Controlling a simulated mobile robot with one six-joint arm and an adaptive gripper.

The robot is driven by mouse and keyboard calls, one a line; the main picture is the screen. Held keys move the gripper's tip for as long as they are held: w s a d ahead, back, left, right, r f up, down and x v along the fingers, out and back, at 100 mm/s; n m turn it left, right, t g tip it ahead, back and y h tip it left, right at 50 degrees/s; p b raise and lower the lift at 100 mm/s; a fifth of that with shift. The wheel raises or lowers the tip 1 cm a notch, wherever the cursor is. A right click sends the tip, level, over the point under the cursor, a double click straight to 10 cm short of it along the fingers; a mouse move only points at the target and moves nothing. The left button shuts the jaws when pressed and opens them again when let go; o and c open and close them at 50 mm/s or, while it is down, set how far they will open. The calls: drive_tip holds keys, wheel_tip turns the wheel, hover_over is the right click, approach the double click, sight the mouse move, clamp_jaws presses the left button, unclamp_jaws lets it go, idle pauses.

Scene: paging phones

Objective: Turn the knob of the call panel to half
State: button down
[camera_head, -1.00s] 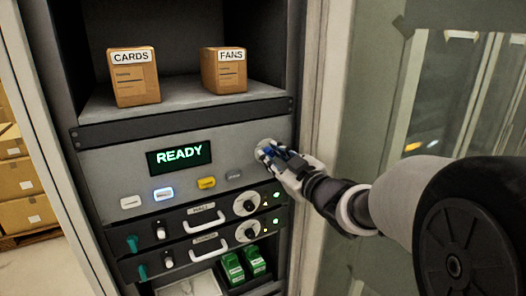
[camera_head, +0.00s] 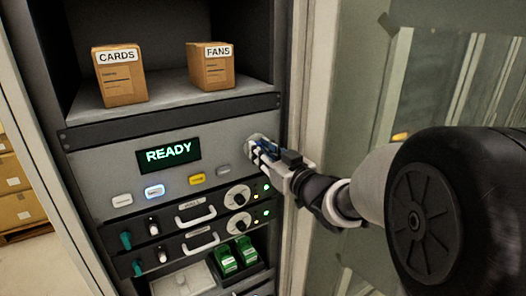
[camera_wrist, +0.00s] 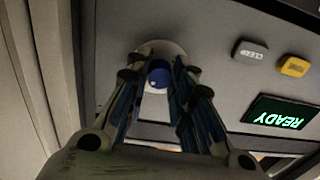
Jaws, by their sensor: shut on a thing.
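The call panel (camera_head: 100,168) is a grey face in the rack with a green "READY" display (camera_head: 169,154) and a row of buttons below it. Its knob sits at the panel's right end, mostly hidden by my gripper (camera_head: 262,150) in the head view. In the wrist view the knob (camera_wrist: 158,74) is blue with a pale round plate (camera_wrist: 163,49) behind it. My gripper (camera_wrist: 158,82) is shut on the knob, with a finger on either side. The knob's pointer and scale cannot be read.
Buttons on the panel are white (camera_head: 122,200), lit blue-white (camera_head: 154,191), yellow (camera_head: 197,179) and grey (camera_head: 224,171). CARDS (camera_head: 120,75) and FANS (camera_head: 210,66) boxes stand on the shelf above. Units with handles and dials (camera_head: 237,196) lie below. A door frame (camera_head: 306,120) stands close right.

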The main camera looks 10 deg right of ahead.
drive_tip(key=shift+r, duration=0.1)
drive_tip(key=c, duration=1.4)
unclamp_jaws()
drive_tip(key=v, duration=1.2)
